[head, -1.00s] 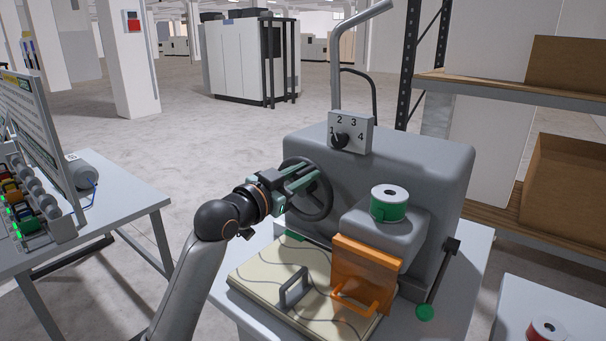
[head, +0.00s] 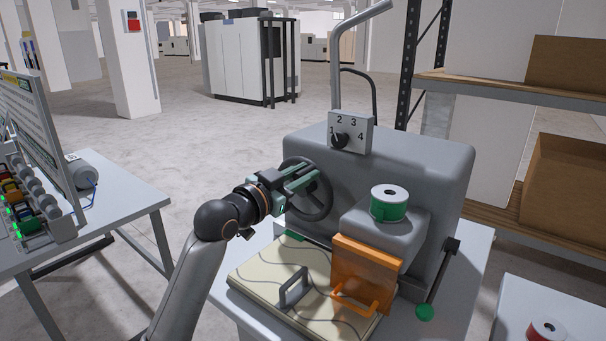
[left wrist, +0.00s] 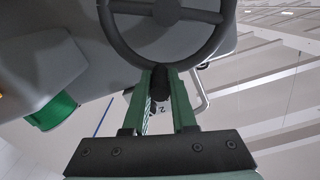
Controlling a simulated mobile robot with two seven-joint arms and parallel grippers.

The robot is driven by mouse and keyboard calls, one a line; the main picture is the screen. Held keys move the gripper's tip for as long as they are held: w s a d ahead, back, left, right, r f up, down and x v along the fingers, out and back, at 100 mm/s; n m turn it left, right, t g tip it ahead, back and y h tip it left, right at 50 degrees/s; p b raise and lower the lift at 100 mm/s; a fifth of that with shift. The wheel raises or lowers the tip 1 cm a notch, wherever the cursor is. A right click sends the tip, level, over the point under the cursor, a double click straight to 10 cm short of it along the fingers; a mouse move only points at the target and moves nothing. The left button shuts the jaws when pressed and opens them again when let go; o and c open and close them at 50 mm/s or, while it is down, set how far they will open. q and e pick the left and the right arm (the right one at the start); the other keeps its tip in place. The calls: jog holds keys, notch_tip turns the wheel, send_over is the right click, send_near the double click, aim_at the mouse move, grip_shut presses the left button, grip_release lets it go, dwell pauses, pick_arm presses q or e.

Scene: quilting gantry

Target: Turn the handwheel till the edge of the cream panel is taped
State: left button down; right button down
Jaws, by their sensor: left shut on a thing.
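The dark handwheel (head: 319,205) stands on the left side of the grey machine (head: 415,165). My left gripper (head: 308,178) is at the wheel's upper rim, shut on its knob, as the left wrist view (left wrist: 160,85) also shows. The cream panel (head: 252,275) with wavy grey lines and a grey handle lies flat on the machine's table, in front of the wheel. An orange guard (head: 365,270) with a handle stands over the panel's right part and hides some of it. How much of the edge is taped I cannot tell. My right gripper is not in view.
A green tape roll (head: 389,207) sits on the machine's front block. A selector dial (head: 341,140) numbered 1 to 4 is above. A lever with a green knob (head: 425,313) is at the right. A bench with a board stands left; shelving stands right.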

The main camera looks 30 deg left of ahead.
aim_at(327, 207)
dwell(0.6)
pick_arm(q)
jog(key=m, duration=0.1)
jog(key=d+f+m, duration=0.1)
jog(key=d+m+p, duration=0.1)
jog(key=m, duration=0.1)
jog(key=shift+s+f, duration=0.1)
jog(key=shift+f, duration=0.2)
jog(key=f+m, duration=0.1)
jog(key=m, duration=0.1)
jog(key=d+f+m+p, duration=0.1)
jog(key=shift+d+m, duration=0.1)
jog(key=shift+m, duration=0.3)
jog(key=f+m, duration=0.2)
jog(key=m, duration=0.1)
jog(key=shift+d+m, duration=0.3)
jog(key=shift+d, duration=0.05)
jog(key=shift+f+m, duration=1.1)
jog(key=shift+m, duration=0.6)
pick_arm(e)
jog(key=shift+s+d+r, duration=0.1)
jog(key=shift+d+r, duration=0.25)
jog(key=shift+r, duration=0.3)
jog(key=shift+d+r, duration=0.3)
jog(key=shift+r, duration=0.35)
pick_arm(q)
jog(key=c, duration=0.7)
grip_release()
